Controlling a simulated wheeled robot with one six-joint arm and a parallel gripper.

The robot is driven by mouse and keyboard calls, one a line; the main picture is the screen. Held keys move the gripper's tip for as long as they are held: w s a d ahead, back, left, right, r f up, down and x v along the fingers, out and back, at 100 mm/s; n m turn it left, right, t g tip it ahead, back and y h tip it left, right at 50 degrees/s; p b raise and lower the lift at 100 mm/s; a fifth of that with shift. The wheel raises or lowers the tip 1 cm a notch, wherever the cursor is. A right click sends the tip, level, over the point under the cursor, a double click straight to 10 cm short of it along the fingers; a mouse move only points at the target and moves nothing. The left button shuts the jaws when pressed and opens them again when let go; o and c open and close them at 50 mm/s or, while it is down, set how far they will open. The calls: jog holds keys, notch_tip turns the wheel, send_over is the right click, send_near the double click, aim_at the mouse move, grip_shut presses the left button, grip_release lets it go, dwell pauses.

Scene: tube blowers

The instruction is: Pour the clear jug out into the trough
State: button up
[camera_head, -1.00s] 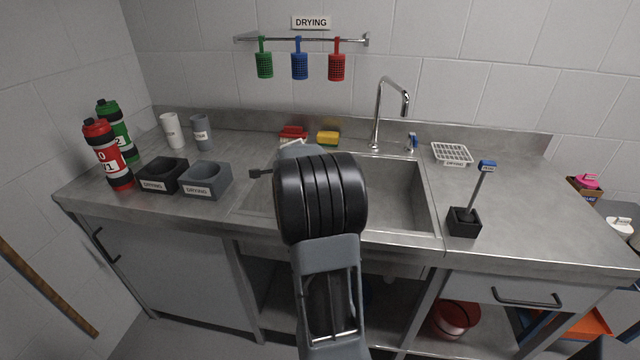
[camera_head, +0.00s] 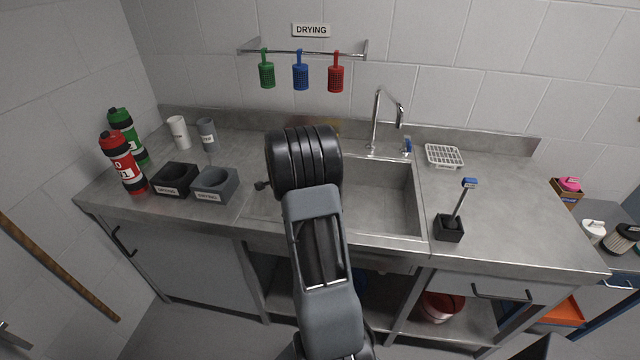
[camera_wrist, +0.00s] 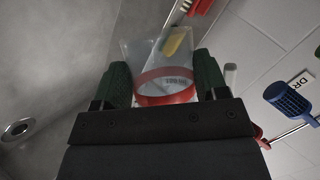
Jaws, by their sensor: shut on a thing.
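The clear jug (camera_wrist: 142,55) shows in the wrist view, see-through with a red band (camera_wrist: 165,92) and a small label. My gripper (camera_wrist: 165,85) is shut on it, with a green-padded finger on each side. The wrist view is strongly rolled against the wall, so my gripper is turned over. I cannot tell whether liquid is in the jug or leaving it. The trough, a steel sink basin (camera_head: 385,200), lies under and right of my wrist in the head view. Its drain (camera_wrist: 18,128) shows in the wrist view. My arm hides jug and gripper in the head view.
The tap (camera_head: 376,125) stands behind the basin. A black holder (camera_head: 172,180) and a grey holder (camera_head: 214,184) stand left, near red (camera_head: 124,165) and green (camera_head: 128,135) bottles. A brush stand (camera_head: 449,228) is right. Coloured baskets (camera_head: 300,75) hang above.

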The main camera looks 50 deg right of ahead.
jog(key=shift+r+n+g+h+p, duration=0.3)
jog(key=shift+r+p, duration=0.15)
jog(key=shift+p, duration=1.45)
jog(key=shift+f+p, duration=0.1)
jog(key=shift+p, duration=0.45)
jog(key=p, duration=0.2)
jog(key=shift+r+n+g+p, duration=0.3)
jog(key=shift+r, duration=0.05)
jog(key=h+p, duration=0.1)
jog(key=p, duration=0.2)
jog(key=shift+r+n+g, duration=0.2)
jog(key=shift+n+g, duration=0.2)
jog(key=shift+f, duration=0.15)
jog(key=shift+n+g+h, duration=0.3)
jog(key=shift+n, duration=0.1)
jog(key=shift+r+n+g+h, duration=1.1)
jog(key=shift+n+h, duration=0.1)
jog(key=shift+n, duration=0.4)
jog(key=shift+f, duration=0.1)
